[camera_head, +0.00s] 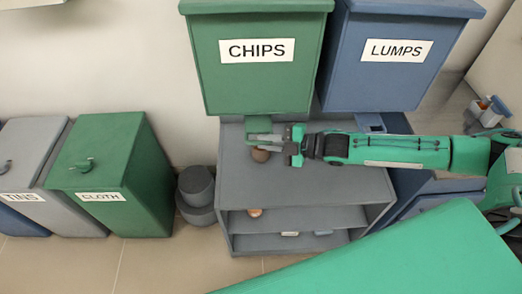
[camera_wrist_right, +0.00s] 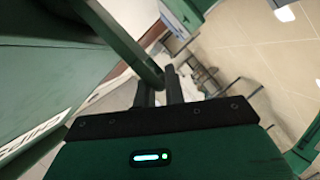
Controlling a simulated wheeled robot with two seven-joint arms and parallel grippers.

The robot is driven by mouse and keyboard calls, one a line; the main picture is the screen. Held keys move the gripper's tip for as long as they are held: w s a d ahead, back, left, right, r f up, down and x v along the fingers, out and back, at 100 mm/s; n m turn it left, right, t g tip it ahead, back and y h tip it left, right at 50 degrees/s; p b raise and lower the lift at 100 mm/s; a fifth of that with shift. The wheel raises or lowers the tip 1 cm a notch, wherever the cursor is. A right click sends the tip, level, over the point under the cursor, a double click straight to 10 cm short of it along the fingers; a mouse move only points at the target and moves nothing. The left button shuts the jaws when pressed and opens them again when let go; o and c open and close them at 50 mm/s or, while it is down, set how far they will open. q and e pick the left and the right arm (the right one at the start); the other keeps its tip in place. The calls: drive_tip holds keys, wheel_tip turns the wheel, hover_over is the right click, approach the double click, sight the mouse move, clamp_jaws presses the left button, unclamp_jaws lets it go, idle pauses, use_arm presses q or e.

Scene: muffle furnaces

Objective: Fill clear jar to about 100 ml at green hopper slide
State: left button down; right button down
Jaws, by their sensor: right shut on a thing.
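The green hopper (camera_head: 255,70), labelled CHIPS, hangs on the wall with its green slide (camera_head: 259,124) below its bottom edge. My right gripper (camera_head: 270,139) is at the slide, just under the hopper, and appears shut on it. In the right wrist view a dark green bar (camera_wrist_right: 128,48) runs down to between the fingers (camera_wrist_right: 158,90). A small round brown thing (camera_head: 261,154) shows just below the gripper, above the grey shelf top; I cannot tell whether it is the contents of the clear jar. The jar's walls cannot be made out. My left gripper is not in view.
A blue hopper (camera_head: 392,62), labelled LUMPS, hangs to the right with its own slide (camera_head: 370,123). The grey shelf unit (camera_head: 300,185) stands below, its top mostly clear. Green (camera_head: 120,170) and grey (camera_head: 35,150) lidded bins and a dark grey round container (camera_head: 196,186) stand left.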

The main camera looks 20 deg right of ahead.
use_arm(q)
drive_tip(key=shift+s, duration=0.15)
use_arm(e)
drive_tip(key=shift+w, duration=0.2)
drive_tip(key=shift+w+d+p, duration=0.3)
drive_tip(key=shift+w+d, duration=0.05)
drive_tip(key=shift+w, duration=0.55)
drive_tip(key=c, duration=1.6)
unclamp_jaws()
drive_tip(key=shift+o, duration=1.1)
drive_tip(key=shift+w, duration=0.1)
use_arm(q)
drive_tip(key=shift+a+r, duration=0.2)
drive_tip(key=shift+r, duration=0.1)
